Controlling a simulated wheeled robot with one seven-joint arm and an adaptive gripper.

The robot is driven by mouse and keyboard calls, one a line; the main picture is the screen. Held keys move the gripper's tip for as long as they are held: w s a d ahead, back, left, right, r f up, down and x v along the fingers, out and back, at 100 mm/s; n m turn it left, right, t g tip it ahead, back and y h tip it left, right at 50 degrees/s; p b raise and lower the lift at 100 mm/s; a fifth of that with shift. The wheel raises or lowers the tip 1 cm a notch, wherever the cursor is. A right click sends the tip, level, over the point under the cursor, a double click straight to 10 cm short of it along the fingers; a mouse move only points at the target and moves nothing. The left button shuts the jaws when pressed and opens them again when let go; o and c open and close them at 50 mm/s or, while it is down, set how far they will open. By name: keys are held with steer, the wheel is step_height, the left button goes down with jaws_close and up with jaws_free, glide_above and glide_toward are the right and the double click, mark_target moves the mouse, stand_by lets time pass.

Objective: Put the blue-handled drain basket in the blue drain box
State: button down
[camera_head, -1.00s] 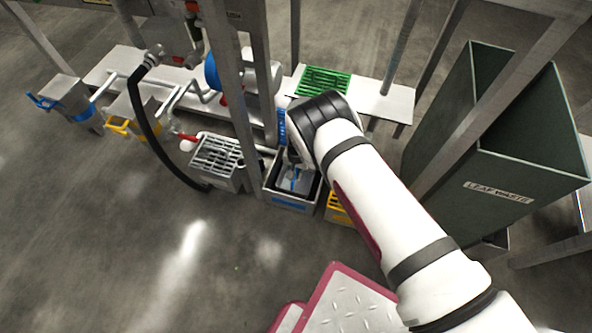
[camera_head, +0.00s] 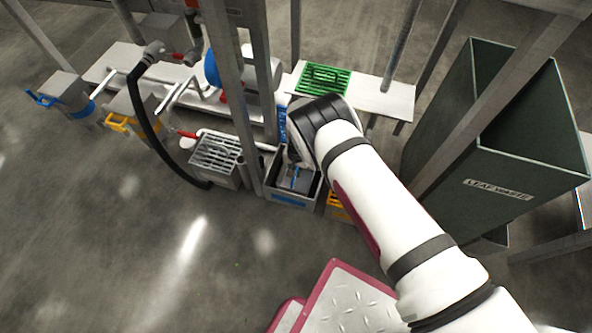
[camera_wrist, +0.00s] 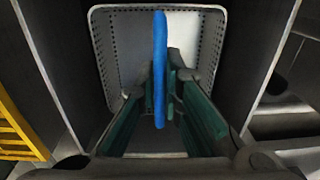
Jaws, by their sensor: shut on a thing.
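The blue drain box (camera_head: 288,199) is a dark open box with a blue label on its front, standing on the floor beside a steel post. The drain basket (camera_wrist: 104,50) is pale grey and perforated, with an upright blue handle (camera_wrist: 160,40). It is inside the mouth of the box, dark walls showing on both sides in the wrist view. My gripper (camera_wrist: 161,80) is shut on the blue handle from above. In the head view the handle (camera_head: 294,177) shows inside the box, partly covered by my gripper. Whether the basket touches the bottom cannot be seen.
A grated grey box (camera_head: 217,158) stands left of the post. A yellow box (camera_head: 337,207) is close on the right, partly behind my arm. A tall green leaf waste bin (camera_head: 490,185) stands farther right. A black hose (camera_head: 150,125) hangs at left.

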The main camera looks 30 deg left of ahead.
steer(key=shift+f, duration=0.2)
steer(key=c, duration=1.7)
jaws_free()
steer(key=shift+o, duration=0.2)
step_height(320, 180, up, 12)
steer(key=shift+d, duration=0.2)
